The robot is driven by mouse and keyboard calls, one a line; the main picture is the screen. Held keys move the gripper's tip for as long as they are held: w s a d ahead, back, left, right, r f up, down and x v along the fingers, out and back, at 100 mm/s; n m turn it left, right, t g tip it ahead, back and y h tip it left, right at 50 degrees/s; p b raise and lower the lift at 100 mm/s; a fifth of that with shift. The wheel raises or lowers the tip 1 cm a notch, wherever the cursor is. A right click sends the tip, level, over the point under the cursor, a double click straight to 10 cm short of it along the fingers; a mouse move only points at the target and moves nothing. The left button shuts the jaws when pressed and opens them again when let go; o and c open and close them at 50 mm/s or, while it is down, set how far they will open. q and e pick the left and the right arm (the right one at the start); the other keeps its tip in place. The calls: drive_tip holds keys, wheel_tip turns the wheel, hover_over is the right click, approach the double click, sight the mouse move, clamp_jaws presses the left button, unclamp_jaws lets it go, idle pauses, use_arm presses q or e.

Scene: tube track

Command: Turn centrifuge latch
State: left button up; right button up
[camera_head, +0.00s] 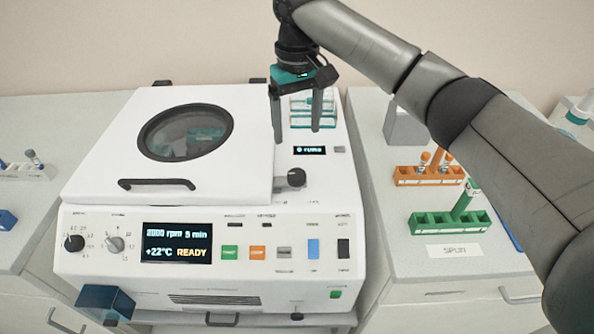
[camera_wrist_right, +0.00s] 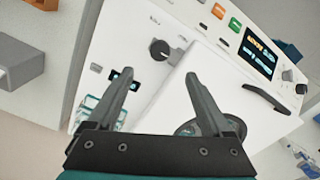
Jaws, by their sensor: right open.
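The white centrifuge (camera_head: 75,215) stands in the middle of the head view with its round-windowed lid (camera_head: 100,165) down. The latch is a dark round knob (camera_head: 290,179) at the lid's front right corner. It also shows in the right wrist view (camera_wrist_right: 160,50), with a short pale tab beside it. My right gripper (camera_head: 297,134) is open and empty, fingers pointing down, above the machine's right side behind the knob. In the wrist view the knob lies beyond the two fingertips (camera_wrist_right: 160,76), with nothing between them. My left gripper is not in view.
A clear tube rack (camera_head: 300,108) stands behind my right gripper. Orange (camera_head: 428,176) and green (camera_head: 450,222) racks with tubes stand on the right counter. The lid handle (camera_head: 156,184) and front display (camera_head: 177,243) reading READY are nearby. A dark blue box (camera_head: 105,300) is at lower left.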

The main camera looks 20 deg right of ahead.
sight(297, 174)
wheel_tip(297, 174, down, 13)
drive_tip(key=shift+r+b, duration=0.2)
drive_tip(key=shift+b, duration=0.7)
clamp_jaws()
